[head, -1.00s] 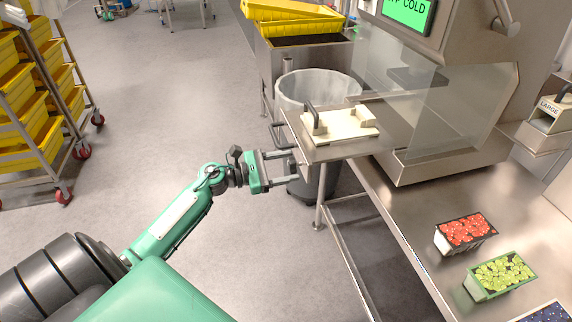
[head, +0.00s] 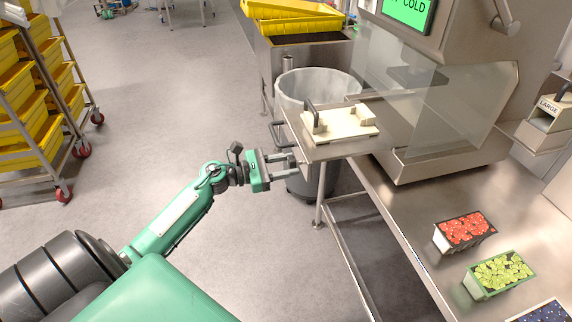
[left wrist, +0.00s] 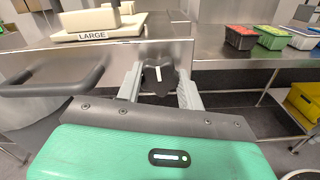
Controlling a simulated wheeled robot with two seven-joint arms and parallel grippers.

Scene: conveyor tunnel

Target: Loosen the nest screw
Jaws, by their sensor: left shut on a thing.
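The nest screw shows in the left wrist view as a black star-shaped knob (left wrist: 160,78) with a white mark, on the front face of the steel shelf (left wrist: 170,48). My left gripper (head: 295,163) reaches the left end of that shelf in the head view. In the left wrist view its two grey fingers (left wrist: 160,84) are shut on the knob, one on each side. The cream nest (head: 340,124) sits on top of the shelf and carries a LARGE label in the left wrist view. My right gripper is not in view.
A bar handle (left wrist: 55,82) sticks out beside the knob. A lined bin (head: 318,86) stands behind the shelf. Punnets of red (head: 465,232) and green fruit (head: 500,274) stand on the steel counter at right. The floor at left is open up to the crate rack (head: 40,100).

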